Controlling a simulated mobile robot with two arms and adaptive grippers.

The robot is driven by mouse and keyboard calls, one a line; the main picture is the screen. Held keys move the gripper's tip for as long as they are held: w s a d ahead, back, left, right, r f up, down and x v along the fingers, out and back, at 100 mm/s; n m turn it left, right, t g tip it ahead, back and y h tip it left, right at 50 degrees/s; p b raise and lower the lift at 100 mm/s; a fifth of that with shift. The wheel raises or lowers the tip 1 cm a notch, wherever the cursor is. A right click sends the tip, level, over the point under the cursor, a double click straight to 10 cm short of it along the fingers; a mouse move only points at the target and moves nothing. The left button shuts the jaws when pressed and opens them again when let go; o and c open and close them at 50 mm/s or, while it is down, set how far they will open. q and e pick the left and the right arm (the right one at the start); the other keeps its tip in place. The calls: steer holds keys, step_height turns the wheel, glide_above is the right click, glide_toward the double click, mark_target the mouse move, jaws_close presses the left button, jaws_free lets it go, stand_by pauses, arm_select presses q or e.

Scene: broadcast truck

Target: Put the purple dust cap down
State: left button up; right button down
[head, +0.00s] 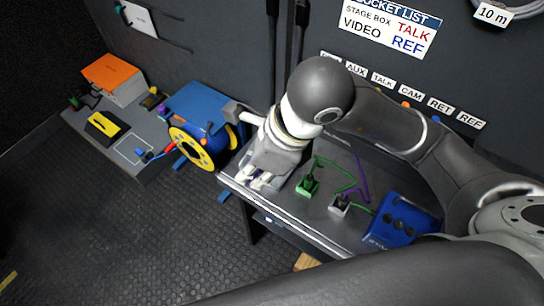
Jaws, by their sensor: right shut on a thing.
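My right gripper (256,181) reaches in from the right and points down at the left end of the grey bench (290,207). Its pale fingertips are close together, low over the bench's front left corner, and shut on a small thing. The purple dust cap itself is hidden between the fingers, so I cannot make out its shape or whether it touches the bench. My left gripper is not in view.
On the bench stand a green connector (308,185), a grey connector (340,204), a purple cable (362,183) and a blue box (397,221). Left are a yellow-blue reel (192,148), an orange-topped box (112,79) and a black-yellow item (103,125). Labels line the wall.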

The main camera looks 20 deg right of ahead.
steer(key=w+d+f, duration=0.2)
steer(key=w, duration=0.1)
steer(key=w+d+f+p, duration=0.1)
steer(key=w+d+f, duration=0.1)
steer(key=w+f, duration=0.1)
steer(key=w+d+f+p, duration=0.1)
steer(key=w+d+f, duration=0.1)
steer(key=w+f, duration=0.1)
steer(key=shift+w+d+f, duration=0.15)
steer(key=shift+w+d, duration=0.1)
steer(key=shift+w, duration=0.45)
steer(key=shift+w+f, duration=0.15)
steer(key=shift+f, duration=0.1)
steer(key=f, duration=0.2)
steer(key=f+p, duration=0.1)
steer(key=shift+w+d, duration=0.25)
steer(key=shift+w, duration=0.05)
steer(key=shift+f, duration=0.45)
steer(key=shift+f, duration=0.1)
steer(key=c, duration=1.4)
jaws_free()
